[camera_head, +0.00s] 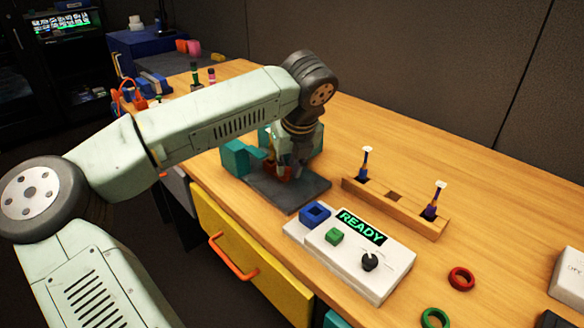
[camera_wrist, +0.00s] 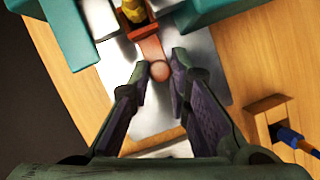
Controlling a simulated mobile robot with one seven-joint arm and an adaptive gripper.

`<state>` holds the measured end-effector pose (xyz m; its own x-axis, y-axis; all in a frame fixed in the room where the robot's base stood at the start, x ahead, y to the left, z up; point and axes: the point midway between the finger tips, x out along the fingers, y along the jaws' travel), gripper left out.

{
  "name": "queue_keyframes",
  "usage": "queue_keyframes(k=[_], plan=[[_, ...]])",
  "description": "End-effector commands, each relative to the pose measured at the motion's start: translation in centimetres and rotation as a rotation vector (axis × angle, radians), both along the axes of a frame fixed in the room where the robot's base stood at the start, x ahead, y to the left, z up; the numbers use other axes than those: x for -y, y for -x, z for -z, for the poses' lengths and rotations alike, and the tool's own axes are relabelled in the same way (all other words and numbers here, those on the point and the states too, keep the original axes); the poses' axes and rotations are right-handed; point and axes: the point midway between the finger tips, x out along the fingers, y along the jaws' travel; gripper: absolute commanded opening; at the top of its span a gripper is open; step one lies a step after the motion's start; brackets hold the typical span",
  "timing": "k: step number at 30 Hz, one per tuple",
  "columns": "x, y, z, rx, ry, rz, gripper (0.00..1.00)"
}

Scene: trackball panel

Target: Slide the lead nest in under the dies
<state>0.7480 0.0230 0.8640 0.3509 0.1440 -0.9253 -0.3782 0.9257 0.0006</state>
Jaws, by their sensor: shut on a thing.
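The lead nest (camera_wrist: 144,30) is a small red-orange holder with a yellow piece standing in it. A flat strip runs from it to a round pinkish knob (camera_wrist: 160,71). My gripper (camera_wrist: 161,76) is shut on this knob, a fingertip on each side. In the head view my gripper (camera_head: 287,174) is low over a dark grey plate (camera_head: 285,192), and the arm partly hides the nest. Teal press blocks (camera_head: 235,157) stand on the plate; teal parts (camera_wrist: 205,14) also flank the nest in the wrist view. The dies themselves cannot be made out.
A wooden rack (camera_head: 401,210) holds two blue-bodied leads (camera_head: 365,165) (camera_head: 435,202), with an empty middle hole. A white control box (camera_head: 372,273) reads READY. Red (camera_head: 461,279) and green (camera_head: 435,318) rings lie at the right. The table behind the rack is clear.

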Motion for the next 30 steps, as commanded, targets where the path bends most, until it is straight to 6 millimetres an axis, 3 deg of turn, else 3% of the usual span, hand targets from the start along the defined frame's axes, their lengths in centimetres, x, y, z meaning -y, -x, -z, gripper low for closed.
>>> queue_keyframes(k=[2, 3, 12, 23, 30], plan=[[-0.3, -0.3, -0.2, 0.011, -0.001, -0.007, 0.00], [-0.3, -0.4, -0.2, 0.011, -0.001, -0.007, 0.18], [-0.2, -0.2, -0.1, 0.008, -0.002, -0.006, 0.38], [-0.1, 0.0, -0.5, 0.007, -0.001, -0.005, 0.38], [0.5, 1.3, -4.3, 0.010, -0.003, -0.006, 0.38]])
